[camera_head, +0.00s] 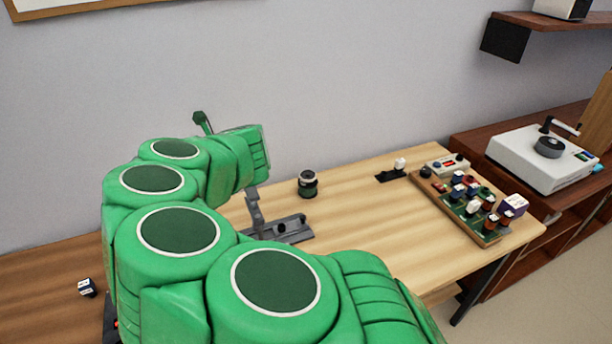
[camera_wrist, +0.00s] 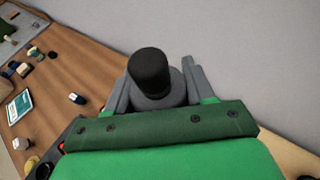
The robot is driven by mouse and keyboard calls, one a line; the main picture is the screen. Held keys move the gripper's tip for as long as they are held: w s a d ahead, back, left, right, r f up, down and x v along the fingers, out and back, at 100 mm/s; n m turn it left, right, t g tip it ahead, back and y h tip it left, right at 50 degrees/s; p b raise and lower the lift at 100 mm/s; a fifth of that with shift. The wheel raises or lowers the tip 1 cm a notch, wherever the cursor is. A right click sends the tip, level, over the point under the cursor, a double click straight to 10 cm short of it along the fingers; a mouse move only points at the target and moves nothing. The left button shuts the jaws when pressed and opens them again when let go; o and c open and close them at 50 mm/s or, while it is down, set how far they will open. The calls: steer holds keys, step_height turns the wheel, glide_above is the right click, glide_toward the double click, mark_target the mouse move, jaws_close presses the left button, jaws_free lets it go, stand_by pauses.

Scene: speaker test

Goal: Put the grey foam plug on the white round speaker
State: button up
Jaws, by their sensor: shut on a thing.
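In the wrist view my gripper (camera_wrist: 156,92) is shut on a dark grey round piece with a blackish cylindrical top, which I take for the grey foam plug (camera_wrist: 150,70). Grey fingers stand on both sides of it. I cannot make out the white round speaker for certain. A small pale round thing (camera_wrist: 20,143) at the lower left of the wrist view is too small to identify.
A grey bracket (camera_head: 285,230) and a dark round jar-like thing (camera_head: 308,184) stand on the light wood table (camera_head: 350,208). A tray of several small blocks (camera_head: 446,212) is at its right. A white turntable (camera_head: 528,160) stands beyond. The table's middle is clear.

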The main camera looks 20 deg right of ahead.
steer(key=s+d+m+t+h, duration=0.1)
steer(key=s+d+m+h, duration=0.15)
steer(key=d, duration=1.35)
steer(key=s+d+m+t+h, duration=0.1)
steer(key=s+d, duration=0.3)
steer(key=d, duration=1.2)
glide_above(304, 173)
steer(key=s, duration=0.1)
step_height(304, 173, down, 13)
steer(key=shift+s+f, duration=0.1)
steer(key=shift+w+d+f+y, duration=0.1)
steer(key=shift+w+f+y, duration=0.15)
steer(key=shift+w+f, duration=0.55)
steer(key=shift+s+f, duration=0.15)
steer(key=shift+f, duration=1.35)
steer(key=o, duration=1)
steer(key=shift+f, duration=0.1)
